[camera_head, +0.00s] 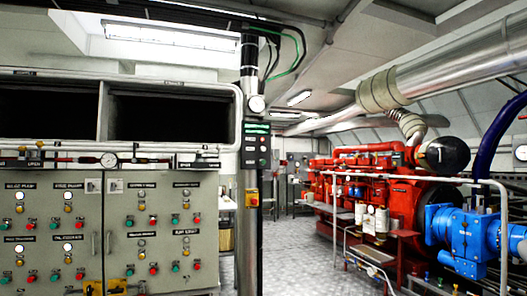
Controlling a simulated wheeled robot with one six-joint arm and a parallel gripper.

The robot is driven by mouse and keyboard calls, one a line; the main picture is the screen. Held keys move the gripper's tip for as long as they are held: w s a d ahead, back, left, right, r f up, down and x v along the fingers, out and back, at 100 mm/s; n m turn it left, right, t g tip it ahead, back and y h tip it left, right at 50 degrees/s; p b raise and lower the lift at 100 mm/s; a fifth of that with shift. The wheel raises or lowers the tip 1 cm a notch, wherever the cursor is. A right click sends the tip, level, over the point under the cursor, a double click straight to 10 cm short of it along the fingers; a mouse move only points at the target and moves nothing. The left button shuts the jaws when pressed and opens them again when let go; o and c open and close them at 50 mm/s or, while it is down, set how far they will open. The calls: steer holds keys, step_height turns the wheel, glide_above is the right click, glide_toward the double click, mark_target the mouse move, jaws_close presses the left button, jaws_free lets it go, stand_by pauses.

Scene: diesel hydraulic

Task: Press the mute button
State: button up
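No button can be read as the mute button; the labels are too small. A grey control cabinet (122,235) fills the left side, with rows of red, green, white and yellow buttons or lamps. A narrow black panel (256,150) with a green-lit strip and small buttons is on the post right of the cabinet. Below it is a small yellow box (252,198) with a red spot on it. My gripper does not show, and nothing is seen touching any button.
A gauge and pipes (108,160) run along the cabinet's top. A red engine (385,195) with a blue pump (465,238) stands at right behind a railing. Clear floor (300,255) lies between cabinet and engine.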

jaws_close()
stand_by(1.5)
